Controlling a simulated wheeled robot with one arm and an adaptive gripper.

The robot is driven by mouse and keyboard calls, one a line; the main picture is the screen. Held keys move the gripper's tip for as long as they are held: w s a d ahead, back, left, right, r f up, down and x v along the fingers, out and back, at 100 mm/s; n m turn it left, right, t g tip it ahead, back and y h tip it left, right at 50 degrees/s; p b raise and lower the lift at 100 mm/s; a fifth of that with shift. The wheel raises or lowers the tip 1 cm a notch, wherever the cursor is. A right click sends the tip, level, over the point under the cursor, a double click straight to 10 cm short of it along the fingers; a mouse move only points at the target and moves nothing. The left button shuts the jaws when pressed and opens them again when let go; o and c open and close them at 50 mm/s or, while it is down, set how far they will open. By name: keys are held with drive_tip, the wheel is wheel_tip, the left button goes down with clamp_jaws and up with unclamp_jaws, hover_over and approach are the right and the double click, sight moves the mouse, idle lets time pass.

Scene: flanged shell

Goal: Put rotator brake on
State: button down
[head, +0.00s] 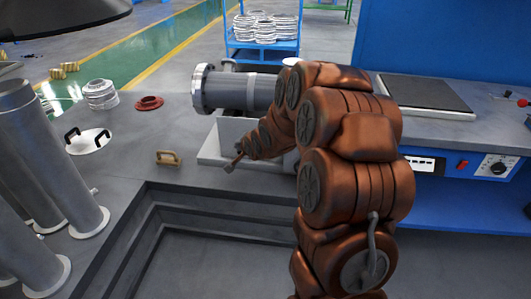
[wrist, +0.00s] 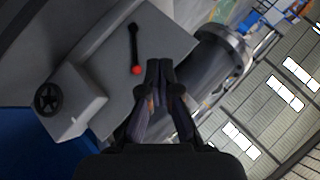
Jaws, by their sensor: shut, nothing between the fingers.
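In the wrist view a black brake lever (wrist: 133,43) with a red ball knob (wrist: 136,70) is on the face of the rotator's light grey housing (wrist: 170,35). My gripper (wrist: 159,64) is shut and empty, its fingertips just right of the red knob in the picture. I cannot tell whether they touch it. In the head view my gripper (head: 232,164) is low in front of the rotator's pale base (head: 210,152). The lever is not seen there. The grey flanged shell (head: 250,90) lies horizontally on the rotator, its right end hidden by my arm.
A black handwheel (wrist: 47,98) is on the housing. On the grey bench (head: 130,160) are a brass handle (head: 167,158), a white lid with black handles (head: 88,141) and a red flange (head: 149,103). Grey pipes (head: 40,150) stand at left. A stepped recess opens in front.

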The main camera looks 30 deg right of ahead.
drive_tip(key=w+d+f+m+t+b, duration=0.5)
drive_tip(key=w+d+f+m+b, duration=0.15)
drive_tip(key=d+f, duration=0.3)
drive_tip(key=s+d+f+m+t+h+b, duration=0.2)
drive_tip(key=d+f+m+t+b, duration=0.3)
drive_tip(key=d+f+b, duration=0.2)
drive_tip(key=shift+s+d+f+m+h, duration=0.2)
drive_tip(key=shift+f+m+h, duration=0.1)
drive_tip(key=shift+f+m, duration=0.1)
drive_tip(key=shift+w, duration=0.1)
drive_tip(key=b+x, duration=0.2)
drive_tip(key=x, duration=0.8)
drive_tip(key=shift+b, duration=0.4)
drive_tip(key=shift+d, duration=0.1)
